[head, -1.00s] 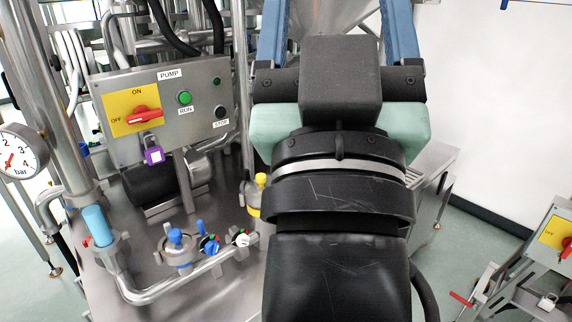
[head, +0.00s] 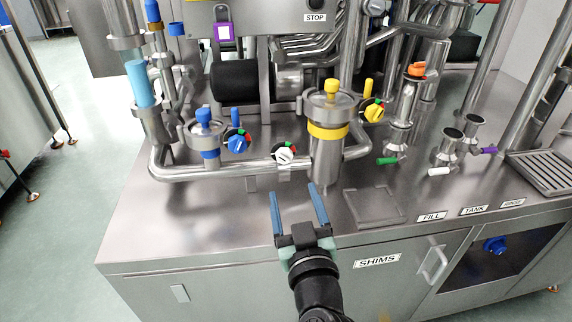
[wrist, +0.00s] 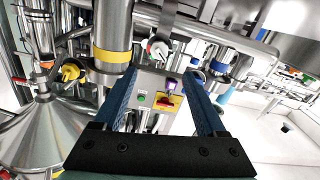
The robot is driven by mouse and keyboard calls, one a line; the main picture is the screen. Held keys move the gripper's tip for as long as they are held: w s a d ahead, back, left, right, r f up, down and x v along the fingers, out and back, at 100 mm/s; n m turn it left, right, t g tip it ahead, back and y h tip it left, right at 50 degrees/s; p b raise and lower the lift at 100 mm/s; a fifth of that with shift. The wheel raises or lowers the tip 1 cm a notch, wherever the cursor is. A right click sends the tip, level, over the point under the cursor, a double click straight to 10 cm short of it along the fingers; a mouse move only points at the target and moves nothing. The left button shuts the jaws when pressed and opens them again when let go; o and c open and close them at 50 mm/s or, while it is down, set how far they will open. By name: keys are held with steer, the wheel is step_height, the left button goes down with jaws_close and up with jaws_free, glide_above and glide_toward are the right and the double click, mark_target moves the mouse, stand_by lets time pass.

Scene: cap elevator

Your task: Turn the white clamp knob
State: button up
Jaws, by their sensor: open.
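The white clamp knob (head: 285,153) sits on the horizontal steel pipe, between the blue knob and the yellow-banded cylinder. It has small coloured marks around it. In the wrist view the white knob (wrist: 158,48) shows above and between the fingers. My gripper (head: 294,189) is open and empty, its two blue fingers pointing toward the pipe. It is in front of the knob, apart from it, above the front part of the steel bench. My gripper also shows in the wrist view (wrist: 159,72) with the fingers spread.
A blue knob (head: 237,141) is left of the white one. The yellow-banded cylinder (head: 328,133) stands close on its right, with a yellow knob (head: 373,110) beyond. The steel bench top (head: 180,215) is clear at the front left.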

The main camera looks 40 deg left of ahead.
mark_target(285, 160)
steer(key=x, duration=1)
steer(key=shift+w+a, duration=0.2)
steer(key=shift+w, duration=0.15)
jaws_close()
